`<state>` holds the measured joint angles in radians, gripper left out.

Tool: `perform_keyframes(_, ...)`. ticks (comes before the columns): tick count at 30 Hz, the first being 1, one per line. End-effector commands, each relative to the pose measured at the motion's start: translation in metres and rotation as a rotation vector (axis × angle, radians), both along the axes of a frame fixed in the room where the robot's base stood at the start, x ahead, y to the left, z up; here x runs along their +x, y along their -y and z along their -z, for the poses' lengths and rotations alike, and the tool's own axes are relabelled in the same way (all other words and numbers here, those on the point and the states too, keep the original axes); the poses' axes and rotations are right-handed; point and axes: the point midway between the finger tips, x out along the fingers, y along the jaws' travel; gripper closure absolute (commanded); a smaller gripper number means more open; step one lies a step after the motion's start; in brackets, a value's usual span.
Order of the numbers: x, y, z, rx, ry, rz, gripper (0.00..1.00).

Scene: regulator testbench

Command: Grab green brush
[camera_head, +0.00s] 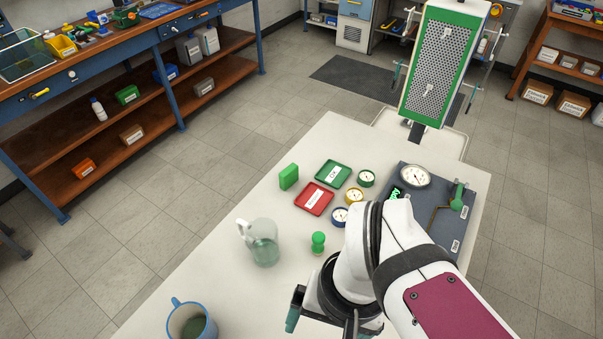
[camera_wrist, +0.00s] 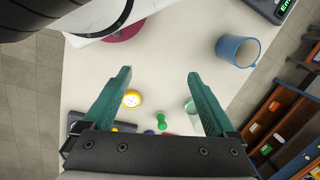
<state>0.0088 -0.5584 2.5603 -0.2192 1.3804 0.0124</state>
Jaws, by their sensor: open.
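The green brush (camera_head: 318,242) looks like a small upright green piece with a rounded top, standing on the white table between the glass jug and the round gauges. It also shows in the wrist view (camera_wrist: 161,121), between my fingers in the picture but beyond them. My gripper (camera_wrist: 158,73) is open, with its two teal fingers spread wide and nothing between them. In the head view my gripper is low in the picture, nearer the front than the brush and apart from it, and my arm partly hides it.
A glass jug (camera_head: 264,250) stands just left of the brush. Gauges with blue (camera_head: 340,217), yellow (camera_head: 355,195) and green (camera_head: 366,178) rims lie behind it. Red (camera_head: 314,198) and green (camera_head: 333,173) trays lie farther back. A blue mug (camera_head: 190,322) stands front left.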

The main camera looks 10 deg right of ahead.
Motion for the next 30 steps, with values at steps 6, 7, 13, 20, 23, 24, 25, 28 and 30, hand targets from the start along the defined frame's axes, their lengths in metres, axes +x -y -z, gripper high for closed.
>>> perform_keyframes(6,0.000,0.000,0.000,0.000,0.000,0.000,0.26)
perform_keyframes(7,0.000,0.000,0.000,0.000,0.000,0.000,0.26)
perform_keyframes(13,0.001,0.000,0.000,-0.001,-0.001,0.005,0.26)
perform_keyframes(20,0.123,0.027,-0.001,-0.089,-0.055,0.465,0.26)
perform_keyframes(23,0.187,0.043,0.020,-0.128,-0.062,0.715,0.26)
perform_keyframes(24,0.207,0.049,0.029,-0.139,-0.062,0.794,0.26)
perform_keyframes(25,0.219,0.052,0.036,-0.145,-0.063,0.846,0.26)
perform_keyframes(28,0.243,0.059,0.051,-0.154,-0.059,0.953,0.26)
perform_keyframes(30,0.248,0.061,0.054,-0.156,-0.057,0.977,0.26)
